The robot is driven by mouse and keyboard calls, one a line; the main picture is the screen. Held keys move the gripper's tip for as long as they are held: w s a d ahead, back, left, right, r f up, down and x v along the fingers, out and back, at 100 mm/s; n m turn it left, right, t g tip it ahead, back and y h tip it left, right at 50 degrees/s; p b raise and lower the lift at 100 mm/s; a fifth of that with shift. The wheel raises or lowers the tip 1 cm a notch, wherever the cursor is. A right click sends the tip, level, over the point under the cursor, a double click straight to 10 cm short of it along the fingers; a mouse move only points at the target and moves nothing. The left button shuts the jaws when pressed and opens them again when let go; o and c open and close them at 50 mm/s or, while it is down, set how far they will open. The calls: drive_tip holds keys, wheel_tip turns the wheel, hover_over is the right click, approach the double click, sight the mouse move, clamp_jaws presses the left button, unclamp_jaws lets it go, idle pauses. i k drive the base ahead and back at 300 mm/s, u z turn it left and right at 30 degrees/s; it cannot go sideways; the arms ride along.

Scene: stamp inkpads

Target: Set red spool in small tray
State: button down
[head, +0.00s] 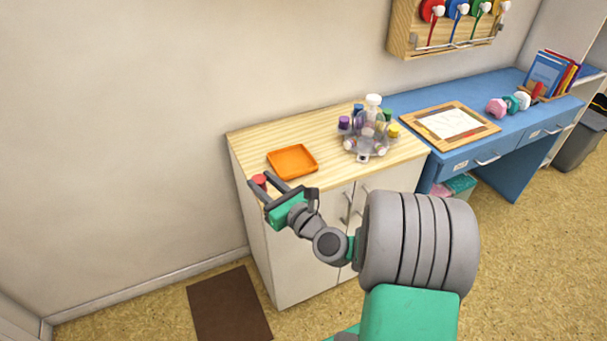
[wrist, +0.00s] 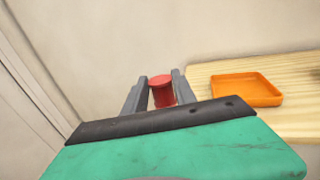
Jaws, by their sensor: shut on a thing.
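The red spool (head: 259,180) is held between the fingers of my gripper (head: 264,181), at the left front corner of the wooden cabinet top. In the wrist view the red spool (wrist: 162,90) stands upright between the two grey fingers of my gripper (wrist: 160,84), which is shut on it. The small tray (head: 293,161) is orange, square and shallow, and looks empty. It lies on the cabinet top behind and to the right of the spool; the wrist view shows the tray (wrist: 246,89) to the right of the gripper, apart from it.
A clear rack of colored bottles (head: 368,128) stands on the cabinet top (head: 330,132) right of the tray. A blue desk (head: 490,85) with a framed paper (head: 449,122) adjoins at right. A spool rack (head: 444,28) hangs on the wall. A brown mat (head: 229,306) lies on the floor.

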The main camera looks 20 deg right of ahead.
sight(292, 163)
drive_tip(key=k, duration=1)
drive_tip(key=u, duration=1.05)
drive_tip(key=i, duration=1.35)
drive_tip(key=z, duration=0.65)
drive_tip(key=i, duration=0.35)
drive_tip(key=z, duration=0.4)
